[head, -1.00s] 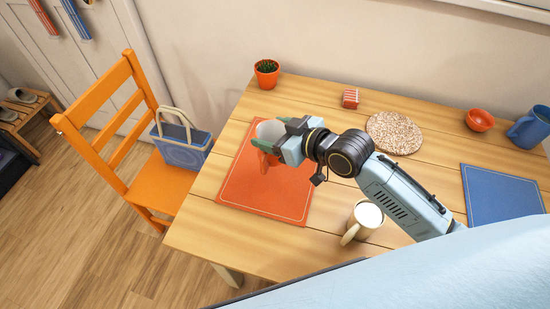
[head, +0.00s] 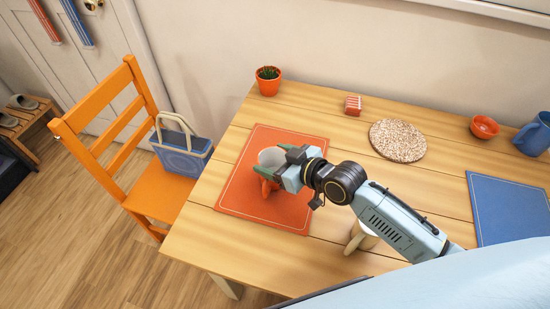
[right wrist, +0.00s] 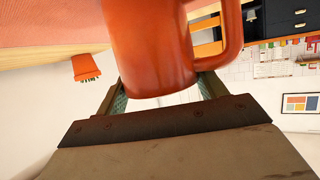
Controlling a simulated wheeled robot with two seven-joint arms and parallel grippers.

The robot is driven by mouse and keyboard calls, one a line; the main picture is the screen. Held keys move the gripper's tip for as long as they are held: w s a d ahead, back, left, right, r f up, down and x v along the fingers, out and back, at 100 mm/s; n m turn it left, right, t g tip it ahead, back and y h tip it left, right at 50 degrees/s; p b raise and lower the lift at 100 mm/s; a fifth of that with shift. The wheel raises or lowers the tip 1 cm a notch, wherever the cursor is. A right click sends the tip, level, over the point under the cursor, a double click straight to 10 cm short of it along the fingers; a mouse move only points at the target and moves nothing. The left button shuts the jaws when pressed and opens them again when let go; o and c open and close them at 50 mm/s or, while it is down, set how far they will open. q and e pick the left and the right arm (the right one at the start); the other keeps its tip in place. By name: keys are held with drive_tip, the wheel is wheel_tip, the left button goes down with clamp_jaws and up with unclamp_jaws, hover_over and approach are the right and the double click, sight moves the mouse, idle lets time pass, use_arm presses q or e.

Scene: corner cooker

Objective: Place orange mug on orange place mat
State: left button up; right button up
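The orange mug (head: 270,157), pale inside, is upright over the middle of the orange place mat (head: 240,196) in the head view. My right gripper (head: 279,167) is shut on it, one finger on either side. In the right wrist view the orange mug (right wrist: 150,45) fills the space between the fingers, its handle at the right. The mat's surface shows at the upper left there. I cannot tell whether the mug's base touches the mat. My left gripper is not in view.
A cream mug (head: 358,240) is partly hidden under my right arm. A cork trivet (head: 398,141), a potted cactus (head: 268,85), a red-striped block (head: 353,105), an orange bowl (head: 485,127), a blue mug (head: 534,135) and a blue mat (head: 508,208) are on the table.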

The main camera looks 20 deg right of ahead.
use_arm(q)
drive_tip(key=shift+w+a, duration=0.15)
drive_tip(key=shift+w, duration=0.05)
use_arm(e)
drive_tip(key=o, duration=0.4)
drive_tip(key=shift+c, duration=0.2)
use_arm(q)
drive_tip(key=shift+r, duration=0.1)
use_arm(e)
drive_tip(key=shift+s+d+r, duration=0.2)
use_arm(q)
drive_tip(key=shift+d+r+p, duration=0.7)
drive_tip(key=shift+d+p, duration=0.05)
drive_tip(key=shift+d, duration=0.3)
use_arm(e)
drive_tip(key=v, duration=0.7)
